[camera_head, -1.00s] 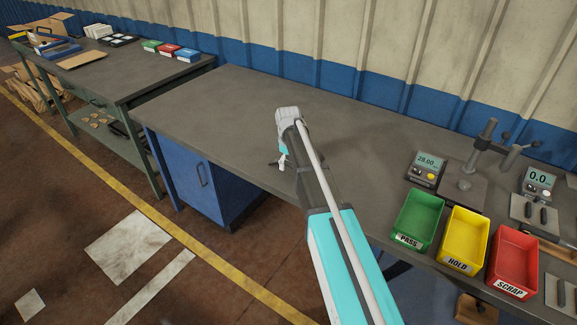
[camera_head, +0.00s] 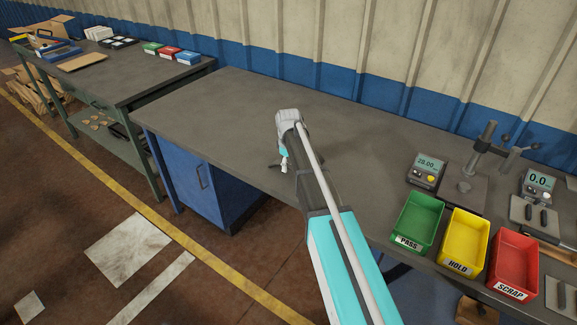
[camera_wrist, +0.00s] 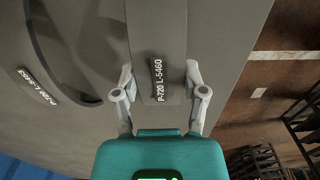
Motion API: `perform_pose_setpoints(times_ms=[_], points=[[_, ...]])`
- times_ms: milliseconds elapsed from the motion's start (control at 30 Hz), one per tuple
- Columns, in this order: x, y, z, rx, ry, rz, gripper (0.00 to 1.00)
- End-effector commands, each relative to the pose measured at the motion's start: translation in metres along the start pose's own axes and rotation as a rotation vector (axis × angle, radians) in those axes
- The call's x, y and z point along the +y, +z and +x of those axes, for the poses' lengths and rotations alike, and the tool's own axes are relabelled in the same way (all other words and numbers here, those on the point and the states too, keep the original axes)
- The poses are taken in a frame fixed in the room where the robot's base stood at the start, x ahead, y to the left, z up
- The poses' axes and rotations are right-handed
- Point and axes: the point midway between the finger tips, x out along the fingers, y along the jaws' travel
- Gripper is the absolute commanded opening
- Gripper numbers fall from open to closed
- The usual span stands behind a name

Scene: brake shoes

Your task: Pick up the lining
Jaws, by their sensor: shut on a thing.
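In the wrist view, my gripper (camera_wrist: 158,76) has its two fingers against the opposite sides of a broad grey-brown lining (camera_wrist: 156,30). A dark label reading P-720 L-5460 faces the camera between the fingers. The lining's far end runs out of the picture at the top. In the head view, my gripper (camera_head: 283,162) is at the front edge of the long bench, and the lining cannot be made out there. A second dark label with similar print (camera_wrist: 38,86) shows at the left of the wrist view, beside a dark curved shape (camera_wrist: 75,50).
The grey bench (camera_head: 215,105) is bare left of my arm. On the right stand the green PASS bin (camera_head: 417,220), yellow HOLD bin (camera_head: 463,238), red SCRAP bin (camera_head: 513,262) and a gauge with display (camera_head: 427,170). A second bench (camera_head: 125,75) holds small boxes.

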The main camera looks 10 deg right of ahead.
Motion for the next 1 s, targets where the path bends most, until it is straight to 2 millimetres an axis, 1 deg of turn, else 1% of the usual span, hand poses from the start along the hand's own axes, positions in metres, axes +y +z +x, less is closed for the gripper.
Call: perform_pose_setpoints(times_ms=[267,567,1000], points=[[0.000,0.000,-0.009,0.000,0.000,0.000,0.05],[0.000,0.000,-0.033,0.000,0.000,0.000,0.05],[-0.030,0.030,-0.084,0.000,0.000,0.000,0.05]])
